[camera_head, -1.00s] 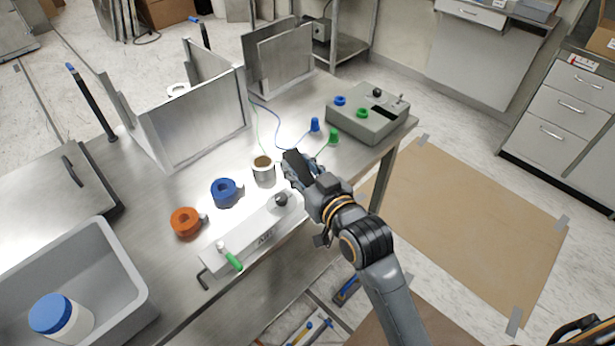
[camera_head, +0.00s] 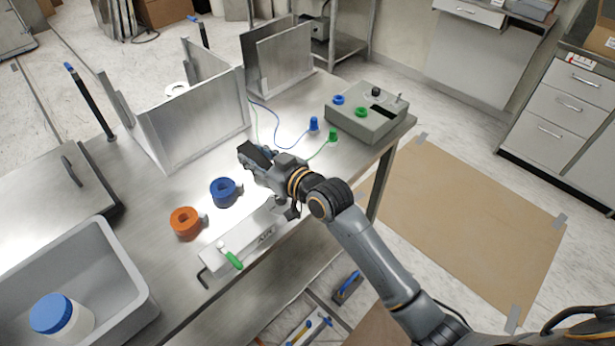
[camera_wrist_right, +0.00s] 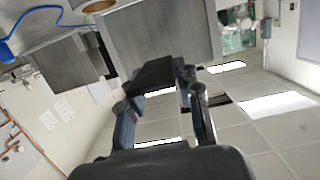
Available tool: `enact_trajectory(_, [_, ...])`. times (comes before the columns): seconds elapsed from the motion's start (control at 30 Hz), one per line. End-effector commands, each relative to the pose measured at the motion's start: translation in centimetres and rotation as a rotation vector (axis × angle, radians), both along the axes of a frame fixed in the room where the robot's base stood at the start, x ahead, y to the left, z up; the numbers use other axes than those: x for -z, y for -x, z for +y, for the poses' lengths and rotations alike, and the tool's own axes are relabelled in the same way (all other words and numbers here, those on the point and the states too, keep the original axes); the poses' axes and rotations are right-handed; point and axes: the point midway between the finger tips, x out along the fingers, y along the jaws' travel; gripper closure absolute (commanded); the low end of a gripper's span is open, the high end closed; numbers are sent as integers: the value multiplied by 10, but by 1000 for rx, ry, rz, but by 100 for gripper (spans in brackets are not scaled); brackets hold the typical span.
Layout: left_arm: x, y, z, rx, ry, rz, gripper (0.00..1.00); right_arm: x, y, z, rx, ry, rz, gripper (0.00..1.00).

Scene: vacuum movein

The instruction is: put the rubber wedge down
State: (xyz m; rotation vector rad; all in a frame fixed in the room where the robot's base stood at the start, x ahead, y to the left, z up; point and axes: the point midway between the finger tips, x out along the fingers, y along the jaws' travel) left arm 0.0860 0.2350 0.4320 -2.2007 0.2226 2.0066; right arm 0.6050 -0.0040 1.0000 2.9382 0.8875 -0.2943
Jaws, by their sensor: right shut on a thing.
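My right gripper (camera_head: 256,160) is over the metal table, to the right of the blue ring. It is shut on the dark rubber wedge (camera_wrist_right: 152,74), which shows between the fingertips in the right wrist view, where the right gripper (camera_wrist_right: 168,88) is seen close up. In the head view the wedge blends with the dark fingers, and I cannot tell its exact outline or whether it touches anything. My left gripper is not in view.
A blue ring (camera_head: 224,191) and an orange ring (camera_head: 186,222) lie left of the gripper. A white fixture with a green handle (camera_head: 232,260) is in front. Upright metal plates (camera_head: 208,118) stand behind. A grey control box (camera_head: 366,122) is at right. A grey bin (camera_head: 135,275) is at left.

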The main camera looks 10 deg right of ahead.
Motion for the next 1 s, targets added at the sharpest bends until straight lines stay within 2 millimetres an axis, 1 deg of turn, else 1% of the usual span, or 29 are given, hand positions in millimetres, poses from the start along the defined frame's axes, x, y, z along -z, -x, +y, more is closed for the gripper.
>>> enact_trajectory(0.03, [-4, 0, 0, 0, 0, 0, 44, 5, -3, -14, 5, 8, 2, 99])
enact_trajectory(0.3, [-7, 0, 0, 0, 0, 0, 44, 36, -15, -80, 5, 9, 2, 99])
enact_trajectory(0.33, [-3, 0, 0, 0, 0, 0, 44, 47, -16, -84, 2, 10, 4, 99])
enact_trajectory(0.4, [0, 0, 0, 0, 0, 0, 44, 59, -18, -94, 5, 8, 3, 99])
enact_trajectory(0.5, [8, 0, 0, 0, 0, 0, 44, 73, -21, -105, 3, 7, -1, 99])
enact_trajectory(0.6, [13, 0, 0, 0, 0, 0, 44, 82, -22, -112, 1, 4, -2, 99])
enact_trajectory(0.7, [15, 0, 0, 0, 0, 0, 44, 85, -22, -115, -1, 2, -2, 99])
enact_trajectory(0.8, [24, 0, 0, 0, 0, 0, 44, 98, -24, -124, 4, 6, 0, 99])
enact_trajectory(0.9, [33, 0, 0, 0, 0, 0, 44, 113, -24, -122, 0, 4, 0, 99])
enact_trajectory(1.0, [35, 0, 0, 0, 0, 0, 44, 119, -24, -122, 2, 2, -1, 99])
